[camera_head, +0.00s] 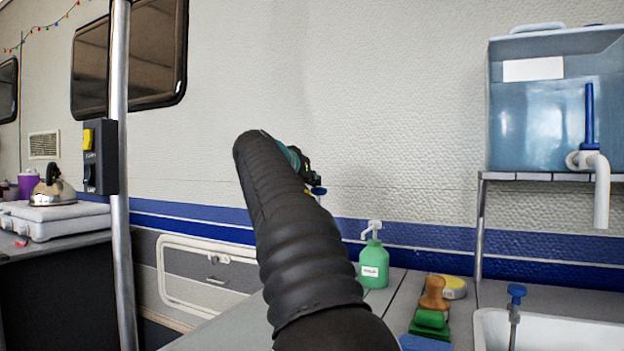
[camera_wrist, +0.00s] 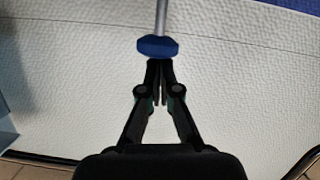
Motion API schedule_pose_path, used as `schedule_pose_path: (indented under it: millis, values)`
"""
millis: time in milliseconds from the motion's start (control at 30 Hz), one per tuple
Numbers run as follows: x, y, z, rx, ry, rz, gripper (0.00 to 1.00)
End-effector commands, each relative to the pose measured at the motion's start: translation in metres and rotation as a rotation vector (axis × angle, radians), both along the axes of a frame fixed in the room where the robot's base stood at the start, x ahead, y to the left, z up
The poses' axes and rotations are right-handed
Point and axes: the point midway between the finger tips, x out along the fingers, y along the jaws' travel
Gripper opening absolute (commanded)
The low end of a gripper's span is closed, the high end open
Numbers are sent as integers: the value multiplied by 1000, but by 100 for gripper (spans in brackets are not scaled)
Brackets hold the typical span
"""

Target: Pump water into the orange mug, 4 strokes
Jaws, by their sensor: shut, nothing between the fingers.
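No orange mug shows in either view. My gripper (camera_head: 304,170) is in the middle of the head view, partly hidden behind my own arm. In the wrist view my gripper (camera_wrist: 160,70) has its two fingertips together, with nothing held between them. A blue knob (camera_wrist: 158,47) on a thin grey rod (camera_wrist: 162,15) lies just beyond the fingertips; whether they touch it I cannot tell. In the head view a small blue knob (camera_head: 318,190) shows just below my gripper.
A blue water tank (camera_head: 535,110) with a white spout (camera_head: 601,195) stands on a shelf at right. Below are a white sink (camera_head: 560,330), a blue-topped stem (camera_head: 516,292), a green soap bottle (camera_head: 374,265) and brushes (camera_head: 432,300). A metal pole (camera_head: 119,180) stands at left.

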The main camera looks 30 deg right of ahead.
Motion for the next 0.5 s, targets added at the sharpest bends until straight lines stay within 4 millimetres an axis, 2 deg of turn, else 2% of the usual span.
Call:
schedule_pose_path:
  millis: [233, 500]
  values:
    - [0, 0, -6, 0, 1, 0, 0]
    - [0, 0, -37, 1, 2, -1, 0]
